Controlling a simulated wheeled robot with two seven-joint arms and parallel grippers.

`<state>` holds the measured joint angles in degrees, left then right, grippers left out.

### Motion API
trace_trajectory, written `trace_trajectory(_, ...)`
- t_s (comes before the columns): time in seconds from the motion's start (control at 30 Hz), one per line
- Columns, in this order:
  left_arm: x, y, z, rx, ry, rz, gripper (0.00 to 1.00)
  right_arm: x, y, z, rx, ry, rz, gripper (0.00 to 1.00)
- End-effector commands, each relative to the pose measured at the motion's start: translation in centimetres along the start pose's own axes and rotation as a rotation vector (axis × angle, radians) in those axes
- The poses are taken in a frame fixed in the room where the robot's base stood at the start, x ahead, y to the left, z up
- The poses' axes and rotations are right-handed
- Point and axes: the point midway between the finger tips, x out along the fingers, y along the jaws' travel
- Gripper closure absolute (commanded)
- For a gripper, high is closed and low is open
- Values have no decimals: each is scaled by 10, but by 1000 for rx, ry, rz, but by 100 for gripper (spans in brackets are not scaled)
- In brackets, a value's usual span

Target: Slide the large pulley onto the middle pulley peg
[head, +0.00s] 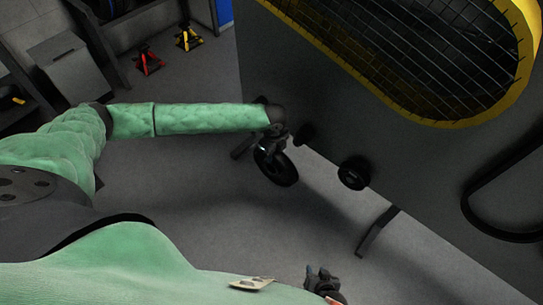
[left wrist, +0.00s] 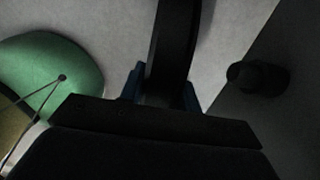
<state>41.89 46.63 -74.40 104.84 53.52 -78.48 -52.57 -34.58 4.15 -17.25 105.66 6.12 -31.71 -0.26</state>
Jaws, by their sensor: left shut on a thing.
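The large pulley (head: 280,170) is a black wheel hanging from my left gripper (head: 272,146) in the head view, beside the machine's grey panel. In the left wrist view the pulley (left wrist: 172,45) stands edge-on between the blue fingertips of my left gripper (left wrist: 165,88), which is shut on it. A short dark peg (head: 305,134) juts from the panel just right of the gripper; a peg (left wrist: 258,78) also shows in the left wrist view, apart from the pulley. A round black pulley or hub (head: 354,173) sits further right on the panel. My right gripper (head: 322,280) is low in the head view, its jaws unclear.
The grey machine panel (head: 420,160) has a yellow-rimmed mesh window (head: 410,50) above and a black belt (head: 470,205) at right. A machine foot (head: 376,231) reaches onto the floor. Red (head: 148,61) and yellow (head: 188,38) stands are far back. The floor below the pulley is clear.

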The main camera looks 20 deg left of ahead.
Motion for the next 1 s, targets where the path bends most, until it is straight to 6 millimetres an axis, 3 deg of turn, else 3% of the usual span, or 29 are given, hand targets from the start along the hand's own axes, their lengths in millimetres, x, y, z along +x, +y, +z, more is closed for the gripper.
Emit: trace_trajectory(1.0, 0, -43, 0, 0, 0, -2, 100, 28, 9, 26, 1, 1, 3, 64)
